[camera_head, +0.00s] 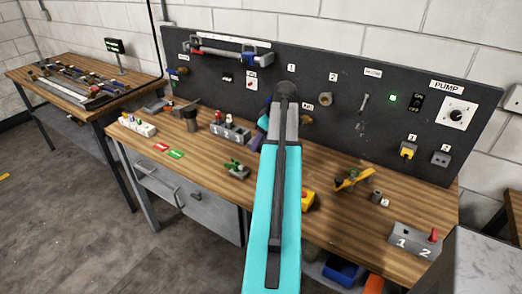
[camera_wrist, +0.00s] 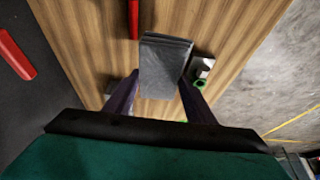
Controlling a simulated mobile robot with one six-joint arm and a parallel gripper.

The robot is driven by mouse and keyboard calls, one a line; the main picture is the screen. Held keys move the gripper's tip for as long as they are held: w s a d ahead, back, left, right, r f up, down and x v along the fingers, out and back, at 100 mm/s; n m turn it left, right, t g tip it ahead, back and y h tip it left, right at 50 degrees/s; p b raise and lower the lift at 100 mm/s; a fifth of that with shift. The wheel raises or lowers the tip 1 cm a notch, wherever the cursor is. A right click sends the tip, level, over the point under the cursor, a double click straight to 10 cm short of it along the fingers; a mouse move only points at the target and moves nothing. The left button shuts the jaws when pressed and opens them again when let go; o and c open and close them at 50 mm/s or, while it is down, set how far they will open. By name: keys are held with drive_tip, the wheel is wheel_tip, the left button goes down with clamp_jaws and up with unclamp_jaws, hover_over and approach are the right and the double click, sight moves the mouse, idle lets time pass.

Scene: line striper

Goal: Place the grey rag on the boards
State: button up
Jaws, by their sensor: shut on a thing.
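The grey rag (camera_wrist: 165,62) is a folded, layered block in the wrist view. It sits between the two dark purple fingers of my gripper (camera_wrist: 160,88), which is shut on it. Under it is the striped wooden bench top (camera_wrist: 85,35); I cannot tell whether the rag touches it. In the head view my cyan arm hides most of my gripper (camera_head: 258,137), over the middle of the main bench's boards (camera_head: 275,185). I cannot make out the rag there.
A red bar (camera_wrist: 133,18) lies beside the rag in the wrist view. Near my gripper are a grey holder (camera_head: 230,132) and a green-topped part (camera_head: 236,169). A yellow tool (camera_head: 354,180) lies to the right. A black panel (camera_head: 330,100) stands behind.

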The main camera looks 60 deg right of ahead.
drive_tip(key=shift+r, duration=0.85)
drive_tip(key=w+a+r+b, duration=0.1)
drive_tip(key=w+a, duration=0.9)
drive_tip(key=a, duration=0.4)
drive_tip(key=w+a+b, duration=0.1)
drive_tip(key=w+a, duration=0.9)
drive_tip(key=a, duration=0.4)
drive_tip(key=w+a+r, duration=0.1)
drive_tip(key=w+a, duration=0.1)
drive_tip(key=a, duration=1.3)
drive_tip(key=w+a+b, duration=0.1)
drive_tip(key=w+a, duration=0.1)
drive_tip(key=a, duration=1.4)
drive_tip(key=shift+r+b, duration=0.3)
drive_tip(key=shift+r, duration=0.05)
drive_tip(key=shift+w, duration=0.1)
